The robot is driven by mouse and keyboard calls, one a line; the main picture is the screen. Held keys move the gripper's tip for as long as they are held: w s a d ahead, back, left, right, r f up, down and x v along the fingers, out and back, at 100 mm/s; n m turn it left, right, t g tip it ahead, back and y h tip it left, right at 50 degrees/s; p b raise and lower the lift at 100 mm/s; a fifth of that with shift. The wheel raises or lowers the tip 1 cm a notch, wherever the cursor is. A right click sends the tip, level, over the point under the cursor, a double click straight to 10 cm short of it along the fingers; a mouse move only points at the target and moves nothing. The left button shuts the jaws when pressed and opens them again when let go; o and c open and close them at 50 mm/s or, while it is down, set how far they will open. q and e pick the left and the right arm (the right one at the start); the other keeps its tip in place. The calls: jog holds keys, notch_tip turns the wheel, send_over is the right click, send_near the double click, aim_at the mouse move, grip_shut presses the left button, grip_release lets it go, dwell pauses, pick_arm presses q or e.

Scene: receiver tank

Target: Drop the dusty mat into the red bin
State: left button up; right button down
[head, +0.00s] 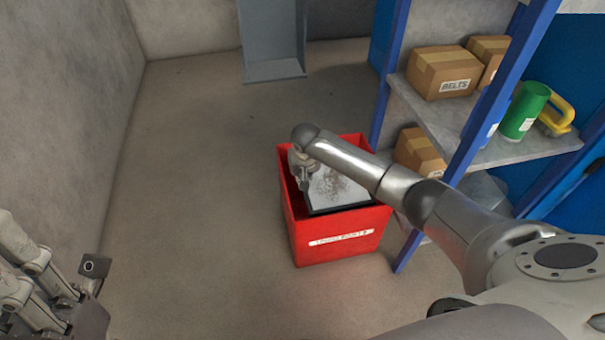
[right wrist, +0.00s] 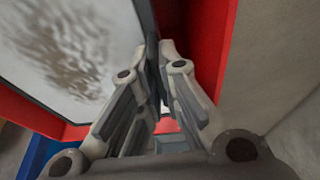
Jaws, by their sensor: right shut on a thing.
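The dusty mat (head: 335,187) is a pale panel with a dark border and a grey-brown smudge. It is at the mouth of the red bin (head: 318,225), inside the rim outline in the head view; how deep it sits I cannot tell. My right gripper (head: 304,183) is over the bin's left side. In the right wrist view its fingers (right wrist: 158,58) are shut on the mat's dark edge, with the smudged face (right wrist: 70,45) at left and red bin wall (right wrist: 208,40) at right. My left gripper (head: 75,285) is at the lower left, apart from both; its jaws are unclear.
A blue-framed shelf (head: 465,130) stands close to the bin's right, holding cardboard boxes (head: 441,72) and a green canister (head: 523,112). A grey post (head: 273,40) stands behind. Concrete floor (head: 190,170) is clear left of the bin, up to the wall.

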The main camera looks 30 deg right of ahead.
jog(key=c, duration=1.5)
grip_release()
jog(key=shift+c, duration=0.2)
